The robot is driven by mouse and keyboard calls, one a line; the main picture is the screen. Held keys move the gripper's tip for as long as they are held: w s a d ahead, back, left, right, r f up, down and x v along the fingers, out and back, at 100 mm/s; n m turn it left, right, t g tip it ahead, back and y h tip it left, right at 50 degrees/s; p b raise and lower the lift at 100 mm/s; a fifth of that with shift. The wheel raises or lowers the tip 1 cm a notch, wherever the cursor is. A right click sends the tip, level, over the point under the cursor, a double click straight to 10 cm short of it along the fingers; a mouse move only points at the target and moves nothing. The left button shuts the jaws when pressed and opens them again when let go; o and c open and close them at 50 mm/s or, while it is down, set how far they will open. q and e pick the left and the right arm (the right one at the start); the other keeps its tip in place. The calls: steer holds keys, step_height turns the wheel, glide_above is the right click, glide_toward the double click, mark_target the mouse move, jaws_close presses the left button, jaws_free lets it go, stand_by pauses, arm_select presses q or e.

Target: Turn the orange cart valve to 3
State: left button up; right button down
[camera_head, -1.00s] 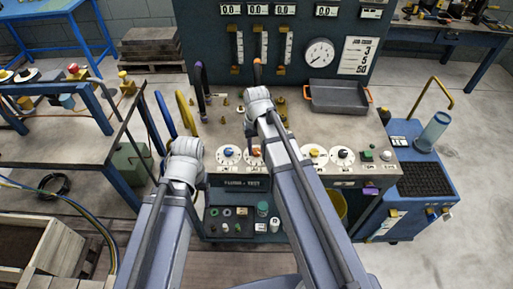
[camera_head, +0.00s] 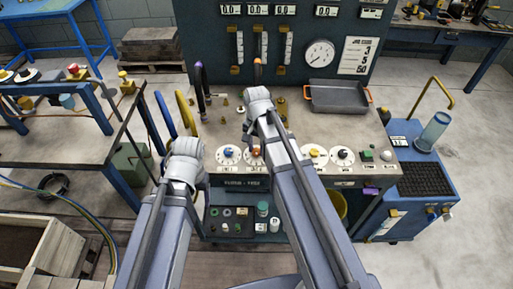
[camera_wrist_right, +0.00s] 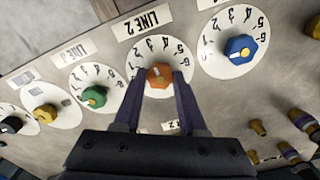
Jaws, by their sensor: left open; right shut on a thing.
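The orange valve (camera_wrist_right: 159,76) is a faceted knob on a white numbered dial (camera_wrist_right: 184,58) marked LINE 2. In the right wrist view, my right gripper (camera_wrist_right: 161,84) has one dark finger on each side of the knob and is shut on it. I cannot read clearly which number the knob points to. In the head view the orange valve (camera_head: 256,152) shows beside my right arm, which hides part of its dial. My left gripper (camera_head: 190,150) is open at the cart's front left, apart from the valve; its fingers are mostly hidden behind its wrist.
A blue knob (camera_wrist_right: 240,48) and a green knob (camera_wrist_right: 93,97) flank the orange one closely. A yellow knob (camera_wrist_right: 45,115) is farther left in the wrist view. A grey tray (camera_head: 338,97) and a gauge (camera_head: 319,53) are behind. Blue and yellow hoops (camera_head: 184,112) stand near my left wrist.

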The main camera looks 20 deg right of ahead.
mark_target(257, 150)
stand_by(0.3)
steer(key=shift+c, duration=2.3)
jaws_free()
step_height(257, 150, up, 8)
steer(key=p, duration=0.8)
steer(key=shift+f, duration=0.1)
